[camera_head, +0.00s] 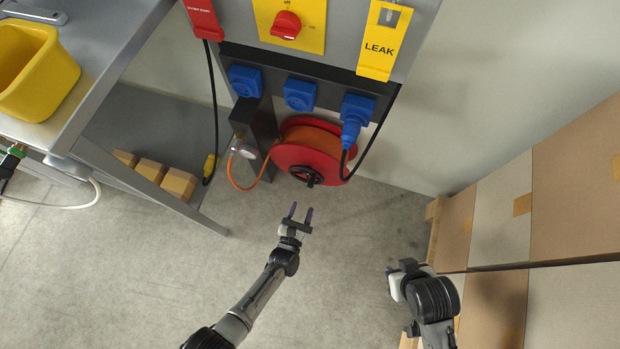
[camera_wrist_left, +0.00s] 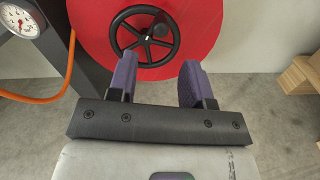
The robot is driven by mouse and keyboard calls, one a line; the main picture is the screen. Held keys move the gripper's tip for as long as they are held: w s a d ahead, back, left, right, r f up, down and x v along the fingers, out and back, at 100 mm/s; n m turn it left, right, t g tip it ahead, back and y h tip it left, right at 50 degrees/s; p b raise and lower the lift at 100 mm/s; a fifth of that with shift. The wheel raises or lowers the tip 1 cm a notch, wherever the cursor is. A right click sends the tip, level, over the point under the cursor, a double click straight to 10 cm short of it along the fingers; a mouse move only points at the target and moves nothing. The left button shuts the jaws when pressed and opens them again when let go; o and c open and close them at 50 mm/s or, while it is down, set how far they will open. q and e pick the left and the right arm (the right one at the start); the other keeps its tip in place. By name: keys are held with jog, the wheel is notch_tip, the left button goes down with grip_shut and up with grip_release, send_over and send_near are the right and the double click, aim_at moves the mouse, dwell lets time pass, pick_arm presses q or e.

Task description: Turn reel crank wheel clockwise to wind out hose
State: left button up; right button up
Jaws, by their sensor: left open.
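The red hose reel (camera_head: 300,160) sits low under the electrical panel, with orange hose wound on its drum. Its black crank wheel (camera_head: 306,175) is on the front face; in the left wrist view the crank wheel (camera_wrist_left: 146,36) shows spokes and a small knob. The orange hose (camera_head: 240,184) loops out at the left of the reel. My left gripper (camera_head: 300,212) is open and empty, just in front of and below the wheel, apart from it. Its purple fingers (camera_wrist_left: 157,80) point at the wheel's lower part. My right gripper (camera_head: 393,268) is near the floor at right; its fingers are hardly visible.
A pressure gauge (camera_head: 246,150) stands on a dark post left of the reel. A blue plug with black cable (camera_head: 352,132) hangs at right. A workbench (camera_head: 100,115) with a yellow bin (camera_head: 38,72) is at left. Large cardboard boxes (camera_head: 505,215) stand at right. The floor between is clear.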

aim_at(310, 185)
pick_arm(q)
jog(key=shift+b+x, duration=1.65)
jog(key=shift+x, duration=2.8)
jog(key=shift+s, duration=0.1)
jog(key=shift+c, duration=0.5)
grip_shut()
